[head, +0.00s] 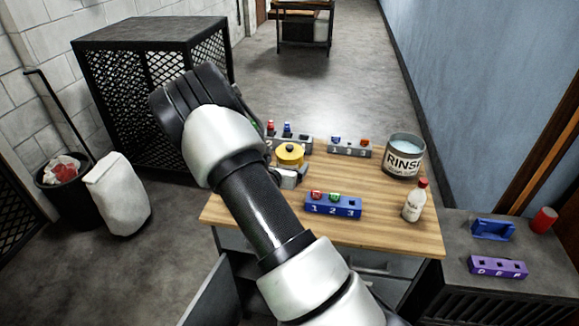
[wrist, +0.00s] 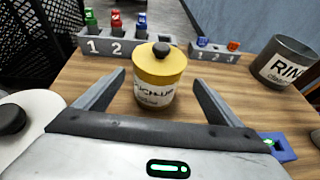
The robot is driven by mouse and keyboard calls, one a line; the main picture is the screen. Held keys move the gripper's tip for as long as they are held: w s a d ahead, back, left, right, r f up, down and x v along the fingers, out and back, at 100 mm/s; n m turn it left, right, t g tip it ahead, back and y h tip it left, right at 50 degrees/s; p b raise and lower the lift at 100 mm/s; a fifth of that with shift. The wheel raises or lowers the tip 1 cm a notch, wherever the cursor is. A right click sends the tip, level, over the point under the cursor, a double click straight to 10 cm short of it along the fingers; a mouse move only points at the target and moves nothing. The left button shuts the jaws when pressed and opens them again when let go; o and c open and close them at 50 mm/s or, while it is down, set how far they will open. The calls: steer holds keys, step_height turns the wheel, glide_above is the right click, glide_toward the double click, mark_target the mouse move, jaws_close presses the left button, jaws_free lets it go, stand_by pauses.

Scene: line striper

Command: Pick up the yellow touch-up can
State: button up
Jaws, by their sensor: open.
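The yellow touch-up can (wrist: 157,82) stands upright on the wooden table, with a yellow top, a dark knob and a pale label. In the head view the yellow can (head: 289,154) shows mostly its top, beside the end of my arm. My gripper (wrist: 158,80) is open, and its two fingers reach forward to the left and right of the can. The can appears between the fingertips, and I see gaps on both sides. In the head view my gripper (head: 291,177) is partly hidden behind my arm.
A grey numbered rack (wrist: 112,42) stands behind the can, and another grey rack (head: 349,148) is to its right. A RINSE bucket (head: 404,157), a white bottle with a red cap (head: 415,201) and a blue rack (head: 333,206) are on the table's right and front.

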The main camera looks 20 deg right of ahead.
steer(key=x, duration=0.6)
steer(key=shift+w, duration=0.3)
steer(key=c, duration=1.2)
